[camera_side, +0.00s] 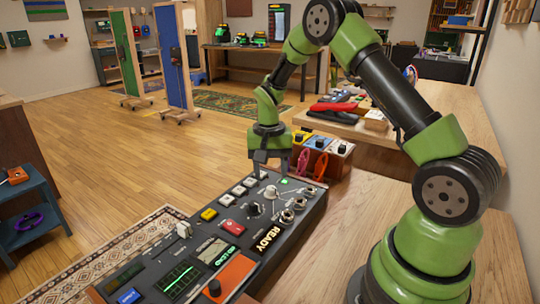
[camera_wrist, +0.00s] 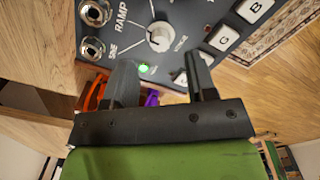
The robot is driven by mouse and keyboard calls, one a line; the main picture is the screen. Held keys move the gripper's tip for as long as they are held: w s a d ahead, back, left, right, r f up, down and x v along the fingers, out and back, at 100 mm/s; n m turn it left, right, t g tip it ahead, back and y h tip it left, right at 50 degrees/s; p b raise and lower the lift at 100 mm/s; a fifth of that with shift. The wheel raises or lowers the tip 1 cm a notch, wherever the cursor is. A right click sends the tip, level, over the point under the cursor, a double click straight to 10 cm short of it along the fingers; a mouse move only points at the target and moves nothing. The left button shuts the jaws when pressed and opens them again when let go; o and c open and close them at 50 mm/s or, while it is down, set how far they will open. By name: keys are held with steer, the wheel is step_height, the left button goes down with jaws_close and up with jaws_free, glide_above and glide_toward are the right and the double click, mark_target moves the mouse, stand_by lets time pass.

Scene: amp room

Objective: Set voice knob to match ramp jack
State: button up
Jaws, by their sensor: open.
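A white round knob (camera_side: 270,193) stands on the dark console (camera_side: 215,282). The wrist view shows the knob (camera_wrist: 160,37) beside printed lines and lettering; its pointer direction is hard to tell. The metal jack next to the word RAMP (camera_wrist: 95,12) is partly cut off at the top of the wrist view. A second jack (camera_wrist: 92,48) sits by the word SINE. My gripper (camera_side: 260,171) is open and empty, pointing down over the console's far end. In the wrist view its fingertips (camera_wrist: 162,72) are apart, with the knob beyond them.
A lit green lamp (camera_wrist: 143,68) is near the knob. White buttons (camera_side: 244,186) and a dark knob (camera_side: 255,208) are close by. Open floor lies left.

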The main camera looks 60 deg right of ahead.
mark_target(270, 188)
step_height(270, 188, up, 5)
steer(key=shift+w+f, duration=0.1)
stand_by(0.3)
steer(key=s+a+r+n+t, duration=0.2)
steer(key=s+a+r, duration=0.15)
steer(key=r, duration=0.25)
steer(key=s+a+r+n+t, duration=0.1)
steer(key=s+a+r+t, duration=0.15)
steer(key=a+r, duration=0.35)
steer(key=s+a+r+n+t+y, duration=0.1)
steer(key=s+a+r+n, duration=0.1)
steer(key=s, duration=0.4)
steer(key=s+a+r+n+t+y, duration=0.1)
steer(key=s+a+r+t, duration=0.1)
steer(key=s, duration=0.5)
steer(key=shift+a+n, duration=0.4)
steer(key=shift+a, duration=0.1)
